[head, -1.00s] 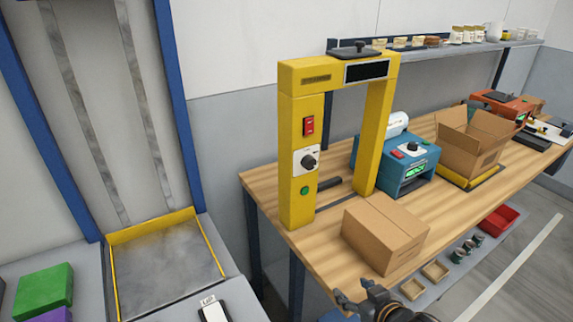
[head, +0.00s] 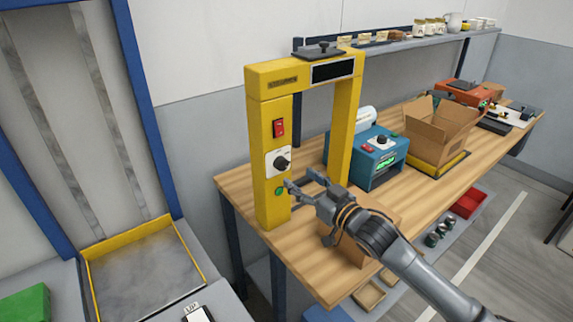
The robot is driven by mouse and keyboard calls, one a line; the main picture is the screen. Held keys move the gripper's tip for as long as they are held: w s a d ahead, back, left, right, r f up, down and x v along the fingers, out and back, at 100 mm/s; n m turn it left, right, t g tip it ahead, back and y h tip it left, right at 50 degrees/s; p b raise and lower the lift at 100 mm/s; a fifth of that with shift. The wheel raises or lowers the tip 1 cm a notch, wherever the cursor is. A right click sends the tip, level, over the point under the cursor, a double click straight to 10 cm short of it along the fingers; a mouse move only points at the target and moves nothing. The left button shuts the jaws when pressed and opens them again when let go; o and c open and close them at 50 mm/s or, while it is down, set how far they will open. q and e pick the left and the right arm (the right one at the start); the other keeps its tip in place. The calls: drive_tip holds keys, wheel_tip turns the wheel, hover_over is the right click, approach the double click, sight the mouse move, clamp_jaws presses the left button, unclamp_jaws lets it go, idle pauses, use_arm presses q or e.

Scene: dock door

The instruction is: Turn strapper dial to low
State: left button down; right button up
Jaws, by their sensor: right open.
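The yellow strapper (head: 268,150) is an arch standing on the near left end of the wooden bench. Its black dial (head: 282,163) sits on a white plate on the front of the left post, between a red switch (head: 279,128) above and a green button (head: 280,190) below. My right gripper (head: 300,182) is open and empty, with its fingers pointing left toward the post, a little below and to the right of the dial. I cannot tell whether a fingertip touches the post. The dial itself is uncovered. My left gripper is not in view.
A closed cardboard box (head: 350,248) stands on the bench (head: 305,262), partly hidden behind my right arm. A blue machine (head: 375,165) and an open carton (head: 437,130) stand further right. A yellow-edged platform (head: 145,268) lies at the left.

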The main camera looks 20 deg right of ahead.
sight(284, 167)
drive_tip(key=p+x, duration=0.1)
drive_tip(key=x, duration=0.5)
drive_tip(key=shift+w+a, duration=0.1)
drive_tip(key=shift+w, duration=0.15)
drive_tip(key=c, duration=1.1)
drive_tip(key=shift+c, duration=0.2)
